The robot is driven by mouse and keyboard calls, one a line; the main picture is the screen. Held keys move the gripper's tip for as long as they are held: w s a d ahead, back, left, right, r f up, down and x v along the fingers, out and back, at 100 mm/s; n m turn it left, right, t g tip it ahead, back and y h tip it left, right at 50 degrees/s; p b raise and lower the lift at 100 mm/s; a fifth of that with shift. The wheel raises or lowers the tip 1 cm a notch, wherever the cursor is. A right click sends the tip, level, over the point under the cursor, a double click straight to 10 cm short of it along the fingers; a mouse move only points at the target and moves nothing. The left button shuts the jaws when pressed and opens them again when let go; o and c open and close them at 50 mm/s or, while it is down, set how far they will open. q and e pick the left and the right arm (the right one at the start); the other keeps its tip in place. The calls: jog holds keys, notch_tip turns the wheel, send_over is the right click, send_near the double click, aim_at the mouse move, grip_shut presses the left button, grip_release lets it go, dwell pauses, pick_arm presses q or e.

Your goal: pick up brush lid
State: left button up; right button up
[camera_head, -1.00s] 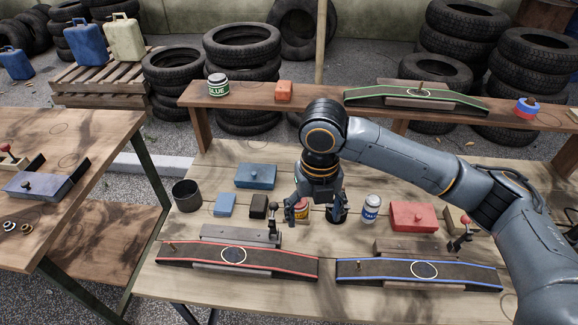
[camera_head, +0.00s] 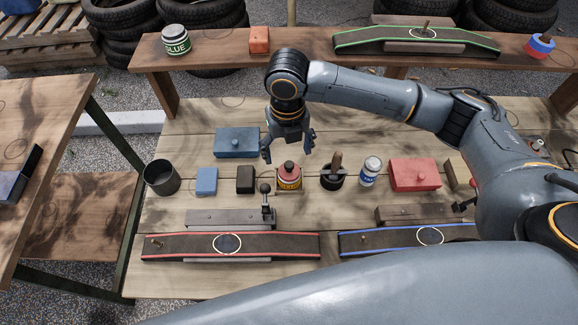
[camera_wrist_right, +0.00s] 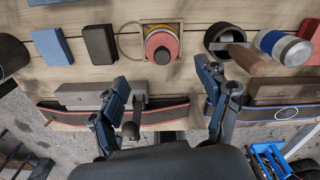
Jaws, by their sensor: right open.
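A small yellow and red can (camera_head: 289,181) with a red lid (camera_head: 289,167) and a dark knob on top stands in a shallow wooden holder on the workbench; I take this lid for the brush lid. In the right wrist view the can's red top (camera_wrist_right: 163,44) lies beyond the fingertips, roughly centred between them. My right gripper (camera_head: 288,150) is open and empty, above and slightly behind the can in the head view, not visibly touching it. It also shows in the wrist view (camera_wrist_right: 162,74). My left gripper is not in view.
A black block (camera_head: 245,180) is close left. A small lever (camera_head: 266,198) stands in front. Red and blue-edged ramps (camera_head: 180,246) line the bench front.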

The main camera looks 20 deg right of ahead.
aim_at(289, 164)
jog(key=shift+w+f, duration=0.15)
jog(key=shift+f, duration=0.55)
jog(key=f+p, duration=0.1)
jog(key=f, duration=0.4)
jog(key=shift+d, duration=0.2)
jog(key=shift+c, duration=0.2)
grip_shut()
